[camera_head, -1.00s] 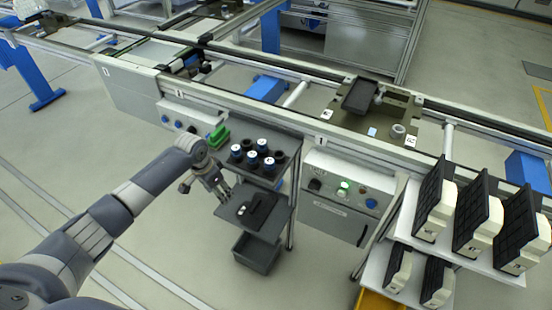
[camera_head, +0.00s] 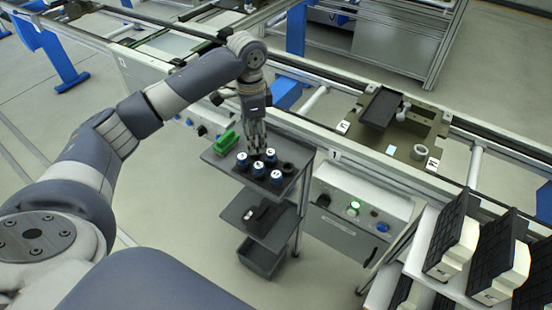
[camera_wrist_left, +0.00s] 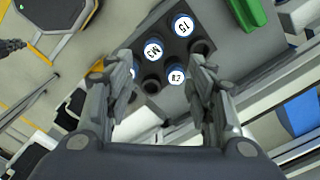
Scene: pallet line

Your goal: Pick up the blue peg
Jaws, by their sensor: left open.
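In the head view one peg (camera_head: 242,161) is at the left, another (camera_head: 276,179) at the front right. My left gripper (camera_head: 257,150) points down just over them and hides part of the group. In the left wrist view its fingers (camera_wrist_left: 162,65) are apart, with nothing held. A peg marked R (camera_wrist_left: 176,76) and another peg (camera_wrist_left: 153,49) show between or just beyond the fingers. My right gripper is not in view.
A green block (camera_head: 226,141) lies beside the pegs. A black part (camera_head: 258,214) is on the lower shelf, above a dark bin (camera_head: 262,260). The conveyor rail and control box (camera_head: 355,215) are close behind and right. Racked black-and-white parts (camera_head: 455,235) stand at far right.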

